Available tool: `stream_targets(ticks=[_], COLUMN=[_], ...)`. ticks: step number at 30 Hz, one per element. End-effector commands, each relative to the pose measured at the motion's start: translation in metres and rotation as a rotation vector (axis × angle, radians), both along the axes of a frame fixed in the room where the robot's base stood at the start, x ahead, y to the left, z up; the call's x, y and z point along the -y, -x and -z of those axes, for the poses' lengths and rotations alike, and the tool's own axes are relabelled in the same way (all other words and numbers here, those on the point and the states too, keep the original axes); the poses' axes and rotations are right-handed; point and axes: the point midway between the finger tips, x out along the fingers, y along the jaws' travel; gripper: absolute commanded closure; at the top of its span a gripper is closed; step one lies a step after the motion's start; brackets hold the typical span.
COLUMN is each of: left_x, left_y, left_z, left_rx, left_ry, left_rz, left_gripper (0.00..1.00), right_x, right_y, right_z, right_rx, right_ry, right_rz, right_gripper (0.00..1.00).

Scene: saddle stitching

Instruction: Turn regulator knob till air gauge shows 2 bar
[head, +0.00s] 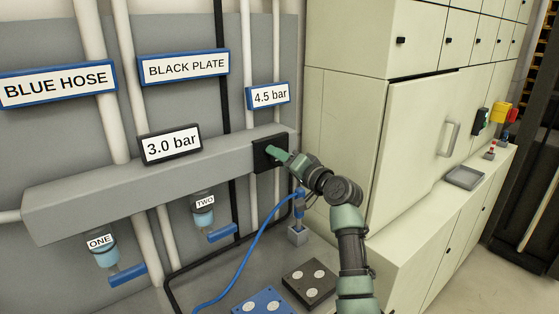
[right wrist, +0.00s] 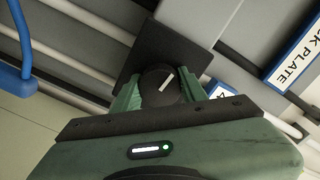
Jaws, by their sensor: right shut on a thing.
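The regulator knob (right wrist: 158,86) is round and black with a white pointer line, on a square black plate (right wrist: 165,52). In the head view the plate (head: 262,151) sits at the right end of the grey beam, and my right gripper (head: 281,156) hides the knob. The right gripper (right wrist: 160,97) is shut on the knob, one green finger on each side. A black-framed display (head: 171,144) on the beam reads 3.0 bar. A blue-framed display (head: 268,95) above the plate reads 4.5 bar. Neither shows which is the air gauge. My left gripper is out of view.
A blue hose (head: 247,245) runs from a fitting below the plate. Blue-handled valves ONE (head: 126,275) and TWO (head: 221,233) hang under the beam. Blue (head: 262,303) and black (head: 309,284) pads lie below. A cream cabinet (head: 345,100) stands right of my arm.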

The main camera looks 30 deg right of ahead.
Motion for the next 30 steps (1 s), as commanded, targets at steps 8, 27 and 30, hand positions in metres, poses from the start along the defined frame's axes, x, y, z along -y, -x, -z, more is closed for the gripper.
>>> stream_targets(ticks=[8, 27, 30], left_x=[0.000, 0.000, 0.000], left_y=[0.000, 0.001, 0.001], left_z=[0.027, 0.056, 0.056], left_rx=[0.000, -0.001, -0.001], left_ry=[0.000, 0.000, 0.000], left_rz=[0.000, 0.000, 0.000], left_gripper=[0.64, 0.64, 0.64], right_x=[0.001, 0.000, 0.000], right_y=[0.000, 0.000, 0.000], right_z=[0.005, 0.002, 0.002], right_rx=[0.013, 0.039, 0.041], right_ry=[0.192, 0.546, 0.562], right_rz=[0.000, -0.001, -0.001], right_gripper=[0.98, 0.98, 0.98])
